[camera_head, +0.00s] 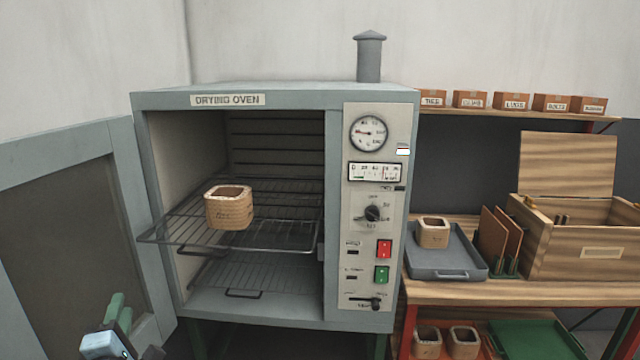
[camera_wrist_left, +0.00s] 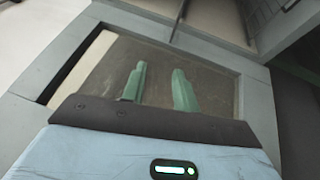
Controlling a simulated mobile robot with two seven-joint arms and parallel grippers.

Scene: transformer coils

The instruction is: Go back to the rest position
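My left gripper (camera_head: 120,318) is low at the left in the head view, in front of the open oven door. In the left wrist view its two green fingers (camera_wrist_left: 159,88) stand apart with nothing between them. The drying oven (camera_head: 228,100) stands open, its door (camera_head: 65,210) swung to the left. A tan coil (camera_head: 229,207) sits on the upper wire rack (camera_head: 280,242), which is pulled partly out. My right gripper does not show in either view.
A bench on the right bears a grey tray (camera_head: 450,272) with another coil (camera_head: 432,232) in it. Beside it are brown boards (camera_head: 500,238) and a wooden box (camera_head: 585,255). Two coils sit on the lower shelf. Small labelled boxes (camera_head: 512,101) line the wall shelf.

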